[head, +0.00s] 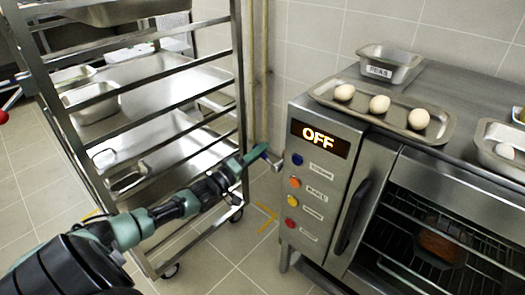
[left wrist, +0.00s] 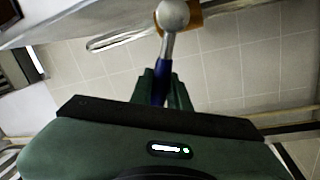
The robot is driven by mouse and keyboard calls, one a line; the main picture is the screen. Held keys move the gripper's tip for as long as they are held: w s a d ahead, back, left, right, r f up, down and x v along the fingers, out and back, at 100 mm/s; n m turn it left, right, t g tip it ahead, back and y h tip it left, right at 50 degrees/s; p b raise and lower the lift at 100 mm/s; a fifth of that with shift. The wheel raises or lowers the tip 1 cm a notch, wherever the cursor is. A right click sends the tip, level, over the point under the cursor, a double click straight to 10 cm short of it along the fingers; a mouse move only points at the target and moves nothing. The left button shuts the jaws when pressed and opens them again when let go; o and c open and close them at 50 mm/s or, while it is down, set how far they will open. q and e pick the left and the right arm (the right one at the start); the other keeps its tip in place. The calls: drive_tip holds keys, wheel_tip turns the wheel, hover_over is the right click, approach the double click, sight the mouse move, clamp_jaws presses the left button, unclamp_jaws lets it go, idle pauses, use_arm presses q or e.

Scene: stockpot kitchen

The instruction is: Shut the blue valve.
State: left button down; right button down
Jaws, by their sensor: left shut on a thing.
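The blue valve has a blue lever on a metal stem. In the left wrist view the lever (left wrist: 160,88) runs from a round metal valve body (left wrist: 172,15) down between my fingers. My left gripper (left wrist: 162,92) is shut on this lever. In the head view my left gripper (head: 255,155) reaches in from the left, with its tips beside the oven's left side, and only a bit of the blue lever (head: 265,153) shows there. Whether the lever lies along or across its pipe is hard to tell. My right gripper is out of view.
A wheeled metal rack (head: 160,120) stands left of the valve, close to my left arm. An oven (head: 318,200) reading OFF stands to the right. On it are a tray (head: 437,130) with eggs and a tin (head: 385,62) labelled PEAS. Pipes (head: 258,60) run up the wall.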

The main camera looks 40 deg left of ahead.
use_arm(q)
drive_tip(key=shift+a+f+n+b, duration=0.3)
drive_tip(key=shift+f+n, duration=0.4)
drive_tip(key=shift+n, duration=0.4)
drive_tip(key=shift+a+f+n+y+b, duration=0.1)
drive_tip(key=shift+f+n+y+b, duration=0.3)
drive_tip(key=shift+n, duration=0.6)
drive_tip(key=shift+f+n+y+b, duration=0.15)
drive_tip(key=shift+f+n+y, duration=0.4)
drive_tip(key=shift+n, duration=0.45)
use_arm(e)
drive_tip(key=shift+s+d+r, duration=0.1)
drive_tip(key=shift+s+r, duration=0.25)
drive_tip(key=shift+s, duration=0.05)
use_arm(q)
drive_tip(key=shift+f, duration=0.15)
drive_tip(key=c, duration=1.6)
unclamp_jaws()
